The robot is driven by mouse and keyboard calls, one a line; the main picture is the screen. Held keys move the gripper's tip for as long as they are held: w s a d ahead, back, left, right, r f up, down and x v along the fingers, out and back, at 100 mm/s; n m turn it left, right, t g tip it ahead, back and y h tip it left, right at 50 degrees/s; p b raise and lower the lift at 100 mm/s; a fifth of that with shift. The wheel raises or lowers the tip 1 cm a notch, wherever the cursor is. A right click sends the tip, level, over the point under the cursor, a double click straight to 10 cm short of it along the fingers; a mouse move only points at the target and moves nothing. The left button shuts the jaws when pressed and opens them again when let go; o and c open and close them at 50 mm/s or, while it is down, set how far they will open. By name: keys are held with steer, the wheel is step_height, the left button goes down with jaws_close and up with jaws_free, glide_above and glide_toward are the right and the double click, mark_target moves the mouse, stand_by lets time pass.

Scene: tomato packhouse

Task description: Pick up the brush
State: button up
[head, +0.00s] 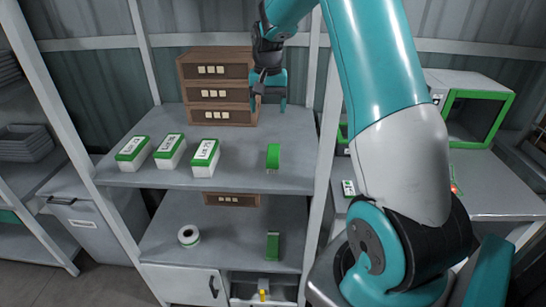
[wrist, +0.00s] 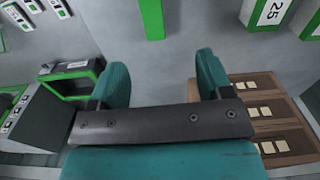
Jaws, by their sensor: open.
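No object shows clearly as a brush. A green upright thing (head: 273,156) stands on the upper shelf, right of the white and green boxes; its small size hides whether it is the brush. A similar green thing (head: 272,245) stands on the shelf below. My gripper (head: 269,101) is open and empty, in front of the brown drawer boxes and beyond the upper green thing. In the wrist view my gripper (wrist: 161,65) has its fingers apart with bare grey surface between them. A green thing (wrist: 152,18) shows beyond them, cut off by the top edge.
Brown drawer boxes (head: 217,90) stand at the back of the upper shelf (head: 230,179). Several white and green boxes (head: 169,150) stand to the left. A white roll (head: 189,236) lies below. Pale shelf posts (head: 321,150) rise at the right. A green-framed machine (head: 480,108) stands farther right.

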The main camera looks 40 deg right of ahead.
step_height(320, 180, down, 2)
steer(key=d, duration=0.2)
steer(key=p, duration=0.4)
glide_toward(273, 152)
steer(key=shift+m, duration=0.3)
step_height(273, 152, down, 5)
steer(key=shift+a+f, duration=0.1)
steer(key=shift+a, duration=0.05)
steer(key=shift+f+p, duration=1.55)
steer(key=shift+f, duration=1.45)
steer(key=shift+c, duration=0.4)
steer(key=c, duration=0.9)
